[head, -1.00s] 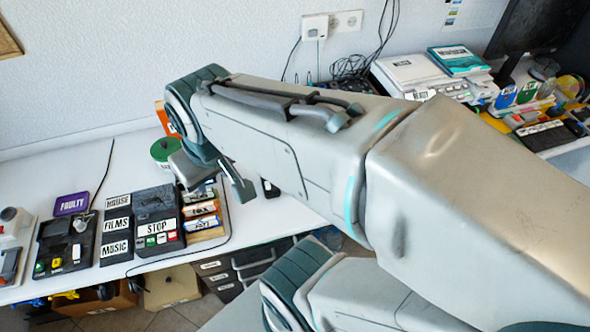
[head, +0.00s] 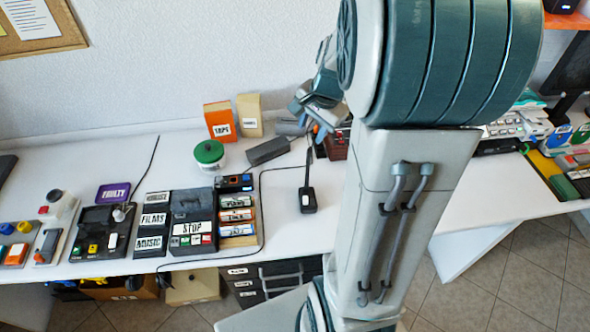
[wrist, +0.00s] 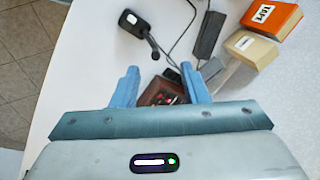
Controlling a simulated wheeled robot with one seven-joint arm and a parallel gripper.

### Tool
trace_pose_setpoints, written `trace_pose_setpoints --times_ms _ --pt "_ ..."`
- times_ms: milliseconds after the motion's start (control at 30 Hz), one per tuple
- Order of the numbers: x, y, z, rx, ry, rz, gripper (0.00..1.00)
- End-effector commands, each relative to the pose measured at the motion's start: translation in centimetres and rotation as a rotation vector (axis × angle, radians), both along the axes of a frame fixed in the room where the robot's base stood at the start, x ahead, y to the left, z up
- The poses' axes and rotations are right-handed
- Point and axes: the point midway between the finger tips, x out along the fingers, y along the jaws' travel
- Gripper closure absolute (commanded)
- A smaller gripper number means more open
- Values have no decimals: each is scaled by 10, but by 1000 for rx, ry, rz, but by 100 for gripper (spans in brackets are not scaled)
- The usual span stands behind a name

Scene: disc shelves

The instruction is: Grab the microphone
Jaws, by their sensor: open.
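The microphone (head: 308,199) is black, with a flat base and a thin stem, and stands on the white table in the head view. In the wrist view the microphone (wrist: 132,22) lies beyond my fingertips, up and to the left, its stem pointing down-right. My gripper (head: 309,118) is open and empty, above the back part of the table. In the wrist view my gripper (wrist: 160,68) shows two blue fingers spread apart. The microphone is not between them.
A dark red-brown box (wrist: 158,92) shows between my fingers in the wrist view. A dark grey block (head: 267,150), a green-lidded jar (head: 209,153), an orange box (head: 219,121) and a beige box (head: 249,114) stand nearby. Black cables run around the microphone. Bare table lies right of it.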

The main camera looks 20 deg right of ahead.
Motion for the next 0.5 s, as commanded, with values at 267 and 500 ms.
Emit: trace_pose_setpoints --times_ms 267,500 --pt "15 -23 -24 29 19 -136 59" --pt "25 -19 -67 29 21 -135 59"
